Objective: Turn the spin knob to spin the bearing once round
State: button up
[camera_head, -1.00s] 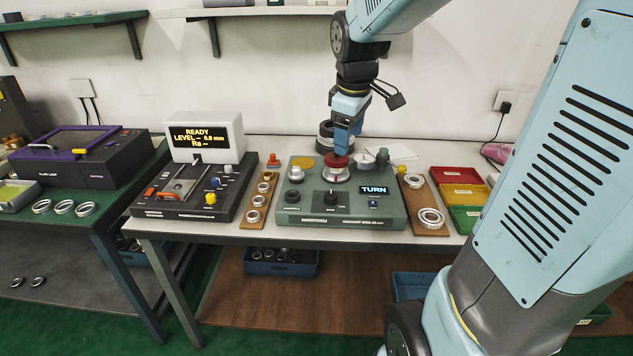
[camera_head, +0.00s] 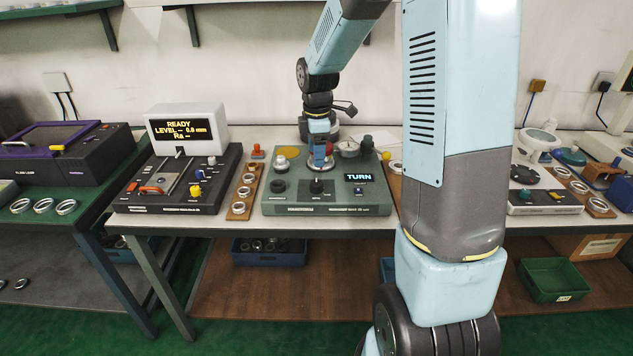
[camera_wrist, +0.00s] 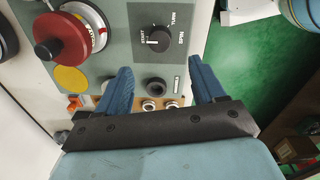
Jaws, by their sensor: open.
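The green bearing instrument (camera_head: 280,200) stands on the bench and its small screen (camera_head: 358,177) reads TURN. A red round knob (camera_wrist: 70,42) with a black grip (camera_wrist: 42,50) on its edge and a pale marked collar beneath it shows at the upper left of the wrist view. In the head view, my gripper (camera_head: 320,163) hides most of the red knob.
A wooden strip (camera_head: 238,206) with rings lies left of the instrument. A dark tester (camera_head: 165,205) with a READY screen stands beyond it. A grey post (camera_head: 367,146) and a gauge (camera_head: 347,149) stand on the instrument's back right. My arm hides the bench to its right.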

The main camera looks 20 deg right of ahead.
aim_at(316, 183)
jog(key=f, duration=1)
jog(key=shift+w+f, duration=0.25)
jog(key=shift+f, duration=0.15)
jog(key=c, duration=1.1)
